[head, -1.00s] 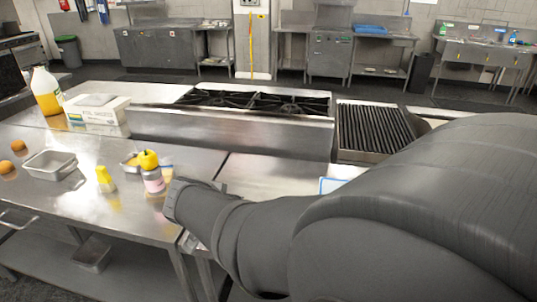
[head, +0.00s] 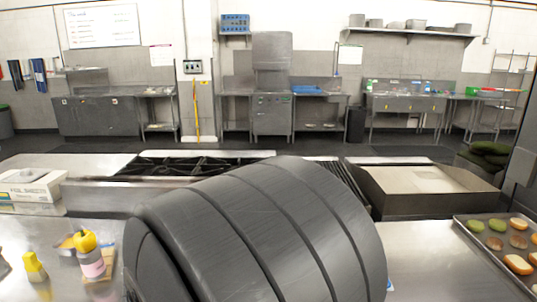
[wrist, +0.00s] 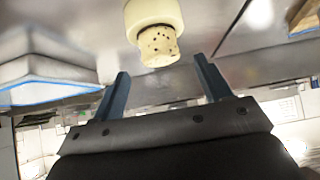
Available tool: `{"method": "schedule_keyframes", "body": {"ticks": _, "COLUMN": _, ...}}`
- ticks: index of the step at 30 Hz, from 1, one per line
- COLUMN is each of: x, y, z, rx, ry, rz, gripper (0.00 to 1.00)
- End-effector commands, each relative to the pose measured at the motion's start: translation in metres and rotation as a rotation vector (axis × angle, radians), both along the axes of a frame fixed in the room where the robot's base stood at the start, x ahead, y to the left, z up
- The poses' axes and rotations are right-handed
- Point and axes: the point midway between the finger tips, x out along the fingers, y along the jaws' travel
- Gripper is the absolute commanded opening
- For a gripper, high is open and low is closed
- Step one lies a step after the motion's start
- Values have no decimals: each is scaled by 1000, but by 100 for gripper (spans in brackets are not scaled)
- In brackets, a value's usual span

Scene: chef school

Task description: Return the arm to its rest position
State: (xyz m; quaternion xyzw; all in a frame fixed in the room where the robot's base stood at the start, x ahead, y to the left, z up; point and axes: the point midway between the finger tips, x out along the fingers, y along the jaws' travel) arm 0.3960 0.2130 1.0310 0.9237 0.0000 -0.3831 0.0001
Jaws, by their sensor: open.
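My arm (head: 260,235) fills the lower middle of the head view, and its end is hidden there. In the wrist view my gripper (wrist: 163,82) is open, with its two dark blue-grey fingers spread apart and nothing held between them. A cream-coloured object with a speckled, cork-like end (wrist: 158,42) shows just past the fingertips, apart from them. I cannot tell what it is.
A tray (head: 470,236) with buns and patties lies at right.

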Motion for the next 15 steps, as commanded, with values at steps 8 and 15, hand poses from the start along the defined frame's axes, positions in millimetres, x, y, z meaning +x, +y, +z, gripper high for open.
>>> {"method": "schedule_keyframes", "body": {"ticks": 8, "x": 26, "y": 0, "z": -27, "rx": -2, "ry": 2, "rz": -1, "gripper": 70}}
{"method": "schedule_keyframes", "body": {"ticks": 15, "x": 39, "y": 0, "z": -41, "rx": -1, "ry": 1, "rz": 1, "gripper": 70}}
